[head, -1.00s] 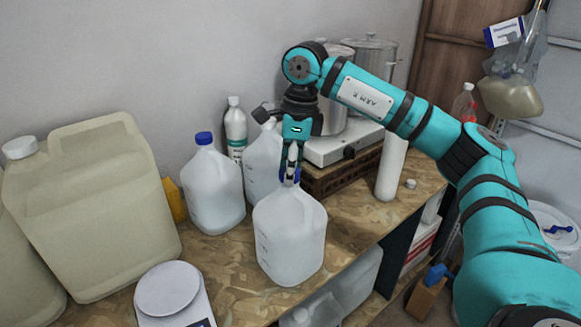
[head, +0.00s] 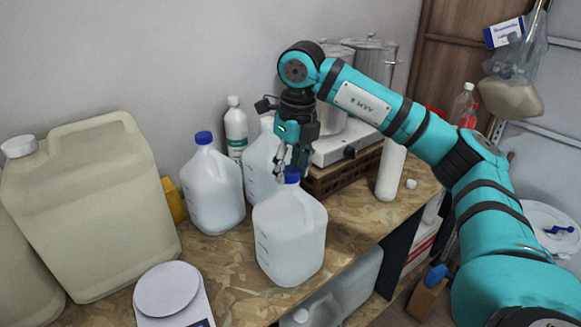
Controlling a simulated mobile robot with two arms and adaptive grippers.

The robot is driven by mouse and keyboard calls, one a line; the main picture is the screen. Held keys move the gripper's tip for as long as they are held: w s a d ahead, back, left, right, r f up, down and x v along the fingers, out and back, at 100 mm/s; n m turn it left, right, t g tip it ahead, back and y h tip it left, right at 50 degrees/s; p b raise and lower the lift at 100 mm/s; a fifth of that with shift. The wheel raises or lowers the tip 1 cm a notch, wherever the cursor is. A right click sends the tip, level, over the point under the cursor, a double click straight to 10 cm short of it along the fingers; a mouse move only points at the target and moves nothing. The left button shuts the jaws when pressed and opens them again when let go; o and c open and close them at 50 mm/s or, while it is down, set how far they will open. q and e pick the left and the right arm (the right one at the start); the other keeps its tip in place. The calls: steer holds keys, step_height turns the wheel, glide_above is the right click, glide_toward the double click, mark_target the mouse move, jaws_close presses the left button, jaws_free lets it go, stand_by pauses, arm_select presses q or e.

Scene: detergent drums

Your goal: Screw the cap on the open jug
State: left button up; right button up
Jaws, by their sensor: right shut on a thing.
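The front jug (head: 291,240), translucent white with a handle, stands upright on the wooden worktop. A blue cap (head: 291,176) sits at its mouth; I cannot tell how tightly it is seated. My right gripper (head: 291,168) points down from above and is shut on the blue cap, its fingers partly hiding it. My left gripper is not in view.
A second jug with a blue cap (head: 212,185) and a white-capped jug (head: 262,160) stand close behind. A large beige canister (head: 88,210) is at left, a scale (head: 168,290) in front. A hot plate with pots (head: 347,145) stands behind right.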

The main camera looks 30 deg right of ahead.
steer(key=m, duration=0.3)
steer(key=shift+f, duration=0.15)
steer(key=shift+m+h, duration=0.3)
steer(key=shift+a+m, duration=0.1)
steer(key=shift+m, duration=0.4)
steer(key=m, duration=0.4)
steer(key=shift+h, duration=0.3)
steer(key=o, duration=0.5)
steer(key=shift+r, duration=0.25)
steer(key=n, duration=0.3)
steer(key=shift+n+y, duration=0.4)
steer(key=shift+n, duration=0.8)
